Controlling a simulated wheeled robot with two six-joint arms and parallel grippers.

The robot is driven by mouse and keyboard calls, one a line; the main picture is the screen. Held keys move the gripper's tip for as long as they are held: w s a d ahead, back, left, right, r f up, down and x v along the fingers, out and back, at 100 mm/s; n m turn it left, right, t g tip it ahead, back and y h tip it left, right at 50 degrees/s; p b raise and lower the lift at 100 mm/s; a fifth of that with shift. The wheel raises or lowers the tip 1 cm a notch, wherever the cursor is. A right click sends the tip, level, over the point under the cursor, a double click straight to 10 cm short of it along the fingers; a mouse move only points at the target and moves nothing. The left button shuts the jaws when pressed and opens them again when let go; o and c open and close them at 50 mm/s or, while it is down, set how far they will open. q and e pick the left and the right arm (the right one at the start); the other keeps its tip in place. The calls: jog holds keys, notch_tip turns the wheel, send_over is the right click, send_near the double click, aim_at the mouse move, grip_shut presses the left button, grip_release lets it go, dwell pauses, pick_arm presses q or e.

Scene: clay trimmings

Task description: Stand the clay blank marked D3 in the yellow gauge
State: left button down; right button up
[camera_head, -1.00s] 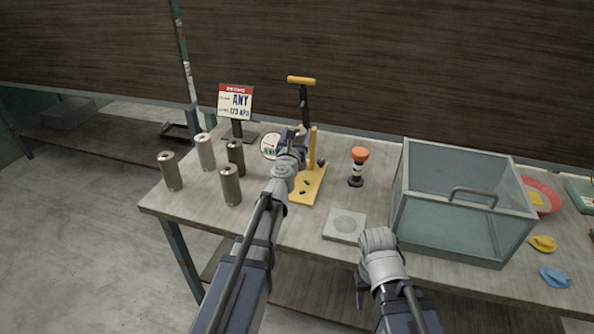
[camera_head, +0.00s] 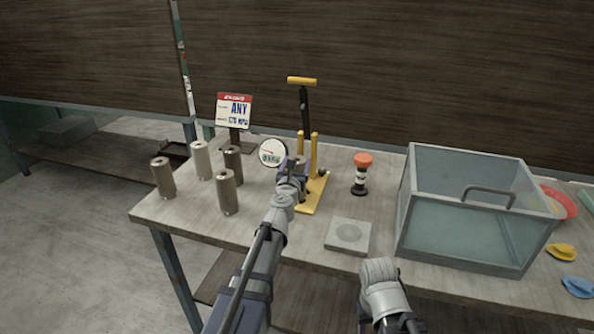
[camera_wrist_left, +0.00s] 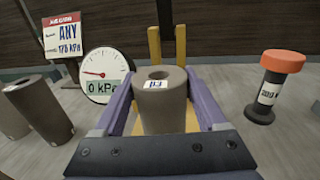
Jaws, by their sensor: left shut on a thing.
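My left gripper (camera_head: 296,170) is shut on a grey-brown clay blank, a hollow upright cylinder (camera_wrist_left: 160,112) with a small white label. The label's marking is too small to read surely. The yellow gauge (camera_head: 311,207) has a flat base, two uprights and a black lever with a yellow handle. The gripper is in front of the uprights and over the base; in the left wrist view the uprights (camera_wrist_left: 180,45) rise just behind the blank. I cannot tell whether the blank touches the base. My right arm's wrist shows at lower centre; its fingers are hidden.
Several other cylinders (camera_head: 226,192) stand at the table's left. A round dial (camera_wrist_left: 105,75) reads 0 kPa beside a sign (camera_head: 234,110). An orange-topped cylinder (camera_head: 361,175) stands right of the gauge, with a square plate (camera_head: 347,236) in front and a glass-like bin (camera_head: 465,240) further right.

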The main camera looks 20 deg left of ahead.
pick_arm(q)
jog(key=shift+f, duration=0.1)
grip_release()
dwell(0.4)
